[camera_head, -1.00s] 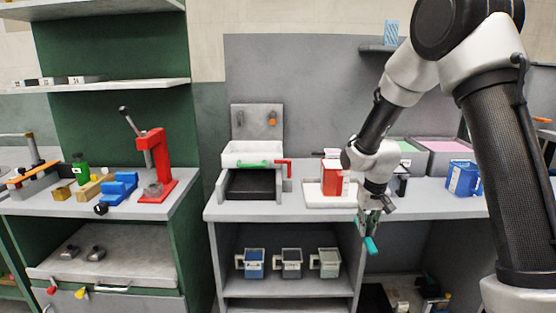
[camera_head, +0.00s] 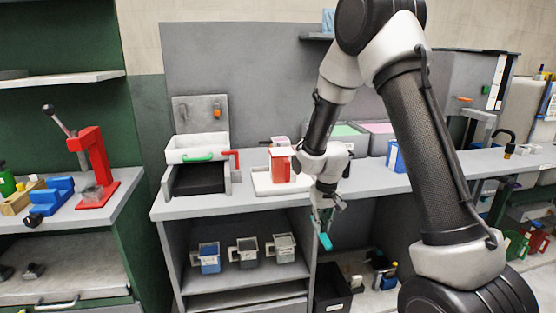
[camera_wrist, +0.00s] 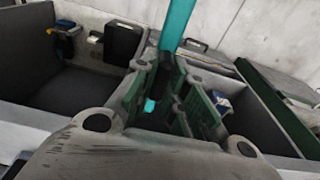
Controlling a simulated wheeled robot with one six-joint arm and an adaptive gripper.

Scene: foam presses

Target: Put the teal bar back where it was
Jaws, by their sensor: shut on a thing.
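The teal bar (camera_head: 325,241) is in my gripper (camera_head: 322,222), in front of the grey bench's front edge in the head view. In the wrist view the teal bar (camera_wrist: 176,25) runs up from between the two green-padded fingers (camera_wrist: 165,95) to the top edge. My gripper is shut on it. The bar's middle is partly hidden by the fingers. No place is marked as the one where the bar was.
Several mugs stand on the shelf below. A black crate (camera_head: 331,292) sits on the lower right.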

